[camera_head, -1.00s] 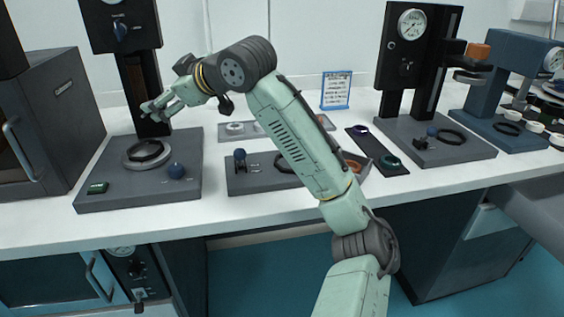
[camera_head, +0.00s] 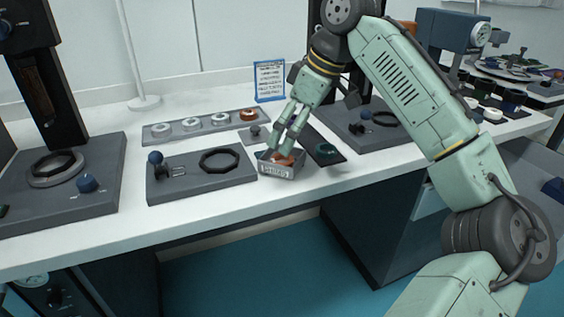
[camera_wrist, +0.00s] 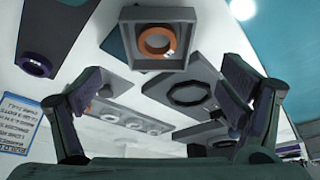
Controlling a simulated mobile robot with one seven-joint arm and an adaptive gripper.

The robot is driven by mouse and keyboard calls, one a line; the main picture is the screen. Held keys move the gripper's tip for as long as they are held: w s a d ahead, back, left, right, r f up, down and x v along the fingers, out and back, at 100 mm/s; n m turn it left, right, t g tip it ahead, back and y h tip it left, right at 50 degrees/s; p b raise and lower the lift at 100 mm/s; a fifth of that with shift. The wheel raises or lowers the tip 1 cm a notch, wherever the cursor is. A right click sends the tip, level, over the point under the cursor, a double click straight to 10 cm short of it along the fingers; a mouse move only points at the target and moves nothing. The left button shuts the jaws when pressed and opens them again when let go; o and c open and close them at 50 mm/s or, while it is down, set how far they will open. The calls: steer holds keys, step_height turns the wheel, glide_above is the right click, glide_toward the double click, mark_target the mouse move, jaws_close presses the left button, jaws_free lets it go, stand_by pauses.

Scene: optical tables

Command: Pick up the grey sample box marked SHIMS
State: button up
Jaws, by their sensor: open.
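A small grey open-topped box (camera_head: 281,171) stands near the front edge of the white bench, with a pale label on its front whose lettering is too small to read surely. An orange ring lies inside it. The wrist view shows the same box (camera_wrist: 135,52) from above, with the orange ring (camera_wrist: 156,40) on its floor. My gripper (camera_head: 284,146) points down at the box, its fingertips at or just above the rim and partly covering the inside. In the wrist view my gripper (camera_wrist: 160,88) has its fingers wide apart, with nothing between them.
A dark plate (camera_head: 205,187) with a black ring and blue knob lies left of the box. Behind is a grey strip (camera_head: 170,135) holding several rings. A dark mat (camera_head: 328,152) lies close right. A blue-framed sign (camera_head: 269,80) stands behind. Bare bench lies in front.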

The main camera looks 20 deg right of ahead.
mark_target(281, 158)
steer(key=x, duration=0.5)
steer(key=shift+d+f, duration=0.2)
steer(key=shift+f, duration=0.3)
steer(key=c, duration=1.4)
steer(key=shift+r, duration=0.1)
steer(key=shift+c, duration=0.2)
